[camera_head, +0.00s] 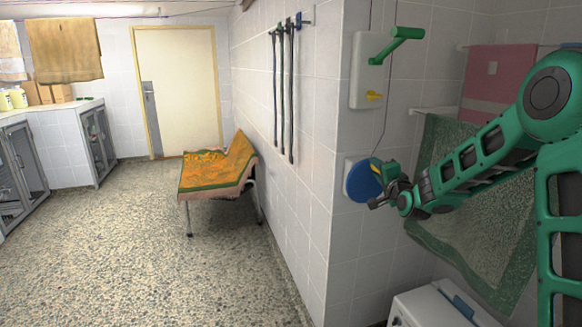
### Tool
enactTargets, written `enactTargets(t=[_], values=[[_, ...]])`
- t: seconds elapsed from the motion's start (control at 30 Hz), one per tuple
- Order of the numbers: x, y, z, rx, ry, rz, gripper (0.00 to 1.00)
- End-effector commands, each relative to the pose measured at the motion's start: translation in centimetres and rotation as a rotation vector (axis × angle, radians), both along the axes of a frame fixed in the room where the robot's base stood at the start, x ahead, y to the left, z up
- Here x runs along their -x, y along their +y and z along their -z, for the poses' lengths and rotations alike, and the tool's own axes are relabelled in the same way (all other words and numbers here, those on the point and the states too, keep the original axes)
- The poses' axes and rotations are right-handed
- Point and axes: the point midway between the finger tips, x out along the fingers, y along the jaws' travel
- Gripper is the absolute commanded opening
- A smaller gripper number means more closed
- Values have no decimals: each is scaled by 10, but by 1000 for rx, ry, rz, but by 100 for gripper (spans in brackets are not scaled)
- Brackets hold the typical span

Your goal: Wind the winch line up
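A white winch plate (362,75) is fixed to the tiled wall right of the corner. A green crank (395,46) sticks out from its upper part, and a small yellow peg (373,96) from its lower part. A thin line (387,110) runs down beside the plate, and a thin line also shows above it. Below is a blue disc (362,183) on a pale wall mount. My gripper (378,188) is in front of the disc's right side, below the crank and apart from it. A small yellow piece shows by its upper finger. Whether it touches the disc is unclear.
A pink towel (496,82) and a green towel (465,190) hang to the right, behind my arm. A white box (425,308) stands below. Left are black straps (282,90), an orange-covered bench (215,170), and kennels (20,170). The middle floor is clear.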

Motion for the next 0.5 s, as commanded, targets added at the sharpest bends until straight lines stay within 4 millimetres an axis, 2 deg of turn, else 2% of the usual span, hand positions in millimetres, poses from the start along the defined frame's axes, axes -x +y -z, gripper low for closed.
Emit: enactTargets(t=[0.03,0.07,0.37,0.5], values=[[-1,0,-3,-1,-8,1,45],[-2,0,-3,-1,-9,1,50],[0,1,-3,-1,-6,-1,50],[8,-3,-2,-1,-4,0,50]])
